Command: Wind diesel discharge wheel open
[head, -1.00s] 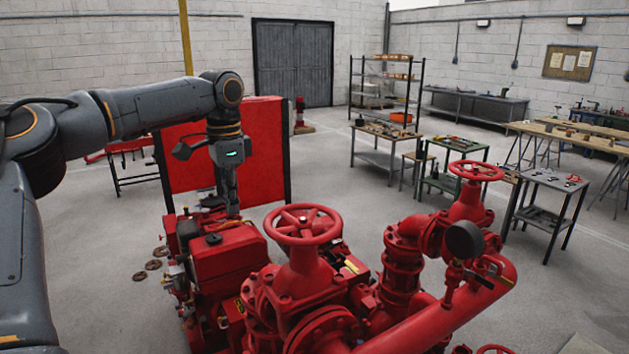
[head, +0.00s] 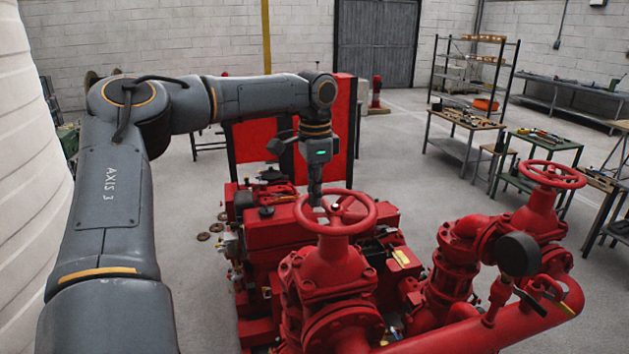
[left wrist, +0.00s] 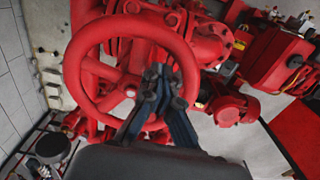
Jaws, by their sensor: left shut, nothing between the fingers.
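A red handwheel (head: 338,227) sits on top of the large red valve at the centre of the head view. The same wheel (left wrist: 74,76) fills much of the left wrist view, its spokes and hub visible. My left gripper (head: 315,200) points down at the far left part of this wheel. Its fingers are together and hold nothing. In the left wrist view the dark fingertips (left wrist: 163,78) overlap the wheel's rim and opening; contact cannot be told. A second red handwheel (head: 552,184) stands on a valve at the right. My right gripper is not in view.
A red engine block (head: 277,228) with hoses lies behind and left of the centre valve. A thick red pipe (head: 470,325) and a dark round gauge (head: 518,254) are at the right. A red panel (head: 262,150) stands behind my left arm. Open floor lies beyond.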

